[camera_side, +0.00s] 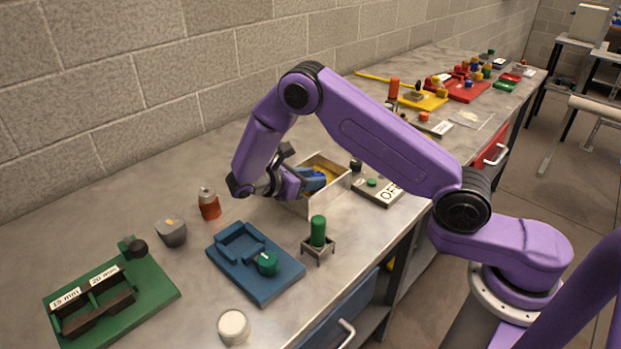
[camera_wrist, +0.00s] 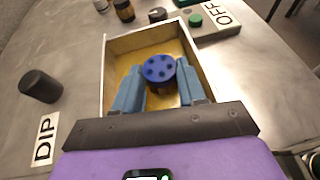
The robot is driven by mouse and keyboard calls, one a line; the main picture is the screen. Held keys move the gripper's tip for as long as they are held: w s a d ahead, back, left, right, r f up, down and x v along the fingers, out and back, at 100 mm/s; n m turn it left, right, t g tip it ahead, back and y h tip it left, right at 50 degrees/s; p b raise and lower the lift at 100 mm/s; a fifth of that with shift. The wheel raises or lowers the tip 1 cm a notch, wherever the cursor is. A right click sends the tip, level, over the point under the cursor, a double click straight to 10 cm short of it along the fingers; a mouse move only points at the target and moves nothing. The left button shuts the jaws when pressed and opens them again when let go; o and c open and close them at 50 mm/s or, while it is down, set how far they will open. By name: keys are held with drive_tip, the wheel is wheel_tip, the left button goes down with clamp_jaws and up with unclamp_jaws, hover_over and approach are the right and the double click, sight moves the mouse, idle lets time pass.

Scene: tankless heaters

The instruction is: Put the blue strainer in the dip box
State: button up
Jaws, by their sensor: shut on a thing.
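The blue strainer (camera_wrist: 160,68), a round disc with dark holes, is between the fingertips of my gripper (camera_wrist: 160,85) in the wrist view. My gripper is shut on it. Behind and below the strainer is the dip box (camera_wrist: 107,70), an open box with pale walls and a yellow inside. In the side view, my gripper (camera_side: 314,180) reaches over the box (camera_side: 341,187) from the left, with its fingers within the rim outline. The strainer cannot be told apart from the blue fingers there. Its height above the box floor is unclear.
A DIP label (camera_wrist: 46,139) and a dark cylinder (camera_wrist: 40,86) lie left of the box. An OFF switch panel (camera_side: 376,190) stands close to its right. A green-topped cylinder in a small stand (camera_side: 318,231), a blue fixture (camera_side: 252,263) and a red bottle (camera_side: 209,204) stand nearby.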

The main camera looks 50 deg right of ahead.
drive_tip(key=shift+s+d+f, duration=0.1)
drive_tip(key=shift+s+f, duration=0.05)
drive_tip(key=shift+f, duration=0.35)
drive_tip(key=shift+s+d+f, duration=0.1)
drive_tip(key=shift+f, duration=0.35)
drive_tip(key=o, duration=1.2)
drive_tip(key=shift+c, duration=0.2)
drive_tip(key=shift+d+r+v, duration=0.35)
drive_tip(key=shift+r+v, duration=0.45)
drive_tip(key=shift+v, duration=8.65)
drive_tip(key=s+d+r+m+y, duration=0.1)
drive_tip(key=s+d+y, duration=0.3)
drive_tip(key=s, duration=0.7)
drive_tip(key=s+d+r+m+t+y, duration=0.1)
drive_tip(key=s+d+y, duration=0.3)
drive_tip(key=s, duration=0.7)
drive_tip(key=s+d+r+m+y, duration=0.1)
drive_tip(key=s+d+y, duration=0.3)
drive_tip(key=s, duration=0.7)
drive_tip(key=shift+s+r+m+t+y, duration=0.2)
drive_tip(key=shift+r+m+t+y, duration=0.2)
drive_tip(key=shift+r+y, duration=0.5)
